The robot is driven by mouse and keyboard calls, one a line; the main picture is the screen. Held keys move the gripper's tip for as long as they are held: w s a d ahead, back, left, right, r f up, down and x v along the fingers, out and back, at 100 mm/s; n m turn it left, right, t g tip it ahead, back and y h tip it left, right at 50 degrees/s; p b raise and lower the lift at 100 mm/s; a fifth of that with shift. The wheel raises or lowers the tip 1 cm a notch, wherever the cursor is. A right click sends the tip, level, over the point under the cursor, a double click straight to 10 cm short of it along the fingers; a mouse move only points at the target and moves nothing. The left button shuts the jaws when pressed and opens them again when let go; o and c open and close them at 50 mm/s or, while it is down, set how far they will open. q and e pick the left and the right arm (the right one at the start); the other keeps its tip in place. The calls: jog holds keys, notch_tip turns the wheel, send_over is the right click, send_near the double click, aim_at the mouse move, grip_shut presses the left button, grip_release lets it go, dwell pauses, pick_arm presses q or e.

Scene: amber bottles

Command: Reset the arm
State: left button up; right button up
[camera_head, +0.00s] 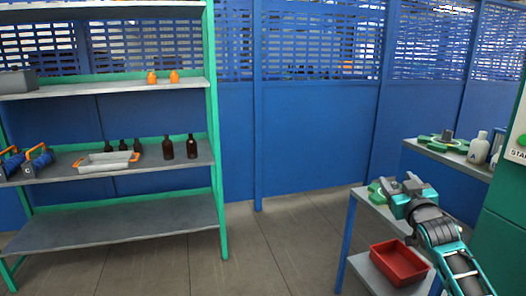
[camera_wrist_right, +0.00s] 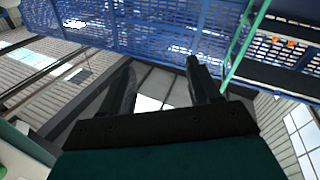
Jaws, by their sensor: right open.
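My right gripper (camera_head: 398,184) is at the right of the head view, raised in front of a small side table (camera_head: 372,200). Its arm comes in from the lower right corner. In the right wrist view the two dark fingers (camera_wrist_right: 160,88) stand apart with nothing between them, so it is open and empty. That view looks past the fingers toward the blue mesh wall and windows. My left gripper is not in the head view.
A green-framed shelf (camera_head: 120,215) at left holds brown bottles (camera_head: 192,147), a grey tray with orange handles (camera_head: 105,162) and orange bottles (camera_head: 152,77). A red bin (camera_head: 400,262) sits low on the side table. White bottles (camera_head: 479,148) stand on a right counter. The middle floor is clear.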

jog(key=s+a+f+n+g+y, duration=0.15)
jog(key=s+a+f, duration=0.25)
jog(key=s+f, duration=0.45)
jog(key=s+a+f+g, duration=0.2)
jog(key=s+a+f, duration=0.25)
jog(key=f, duration=0.75)
jog(key=s+a+f+g+y, duration=0.1)
jog(key=s+a+f, duration=0.3)
jog(key=s, duration=0.8)
jog(key=s+a+f+m+g, duration=0.1)
jog(key=s+a+f+g, duration=0.2)
jog(key=s, duration=0.9)
notch_tip(320, 180, down, 4)
jog(key=shift+s+a+r+y, duration=0.2)
jog(key=shift+s+a+y, duration=0.15)
jog(key=shift+a, duration=0.2)
jog(key=shift+c, duration=0.4)
